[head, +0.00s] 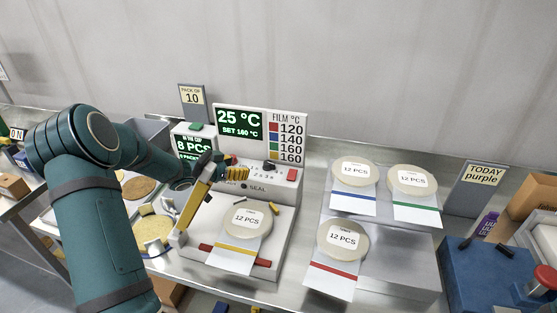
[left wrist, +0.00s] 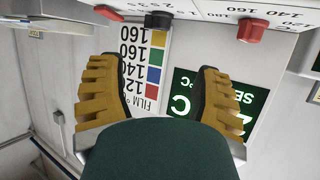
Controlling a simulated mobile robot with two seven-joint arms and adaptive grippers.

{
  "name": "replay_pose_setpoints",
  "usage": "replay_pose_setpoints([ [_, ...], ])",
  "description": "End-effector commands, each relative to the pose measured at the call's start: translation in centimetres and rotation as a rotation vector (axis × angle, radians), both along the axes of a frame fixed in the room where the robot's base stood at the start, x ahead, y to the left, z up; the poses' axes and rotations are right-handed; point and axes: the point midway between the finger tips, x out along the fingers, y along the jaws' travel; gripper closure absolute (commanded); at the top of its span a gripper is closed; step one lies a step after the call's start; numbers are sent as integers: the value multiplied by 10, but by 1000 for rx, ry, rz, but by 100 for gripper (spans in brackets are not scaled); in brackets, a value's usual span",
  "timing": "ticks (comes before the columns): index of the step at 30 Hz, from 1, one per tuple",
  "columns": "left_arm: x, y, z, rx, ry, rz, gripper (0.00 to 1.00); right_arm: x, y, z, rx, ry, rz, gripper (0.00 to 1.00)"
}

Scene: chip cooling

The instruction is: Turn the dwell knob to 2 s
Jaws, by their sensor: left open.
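The sealer (head: 285,215) stands mid-table with its control panel facing me. A black knob (head: 268,167) sits on the panel above small numbers in the head view; it also shows in the left wrist view (left wrist: 158,19). It appears to be the dwell knob, but its label and pointer are too small to read. A red knob (left wrist: 252,30) is to its right in the left wrist view, beside 140 and 160 marks. My left gripper (head: 236,173) is open and empty at the panel's left part; its fingers also show apart in the left wrist view (left wrist: 158,85). My right gripper is out of view.
A display (head: 239,123) reads 25 °C, set 160 °C. A red control (head: 292,174) is at the panel's right. A yellow bar (head: 194,204) rises at the sealer's left. A 12 PCS pack (head: 248,221) lies on the sealer; more packs (head: 343,239) are to the right.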

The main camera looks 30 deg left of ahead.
Motion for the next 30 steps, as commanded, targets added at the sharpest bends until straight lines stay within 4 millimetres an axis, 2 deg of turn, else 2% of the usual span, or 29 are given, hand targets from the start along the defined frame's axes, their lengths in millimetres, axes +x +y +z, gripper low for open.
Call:
replay_pose_setpoints([
  [7,12,-3,-7,0,2,0,35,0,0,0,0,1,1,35],
  [21,90,-26,-40,-1,0,0,35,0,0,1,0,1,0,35],
  [30,119,-34,-52,-1,0,1,35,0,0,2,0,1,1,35],
])
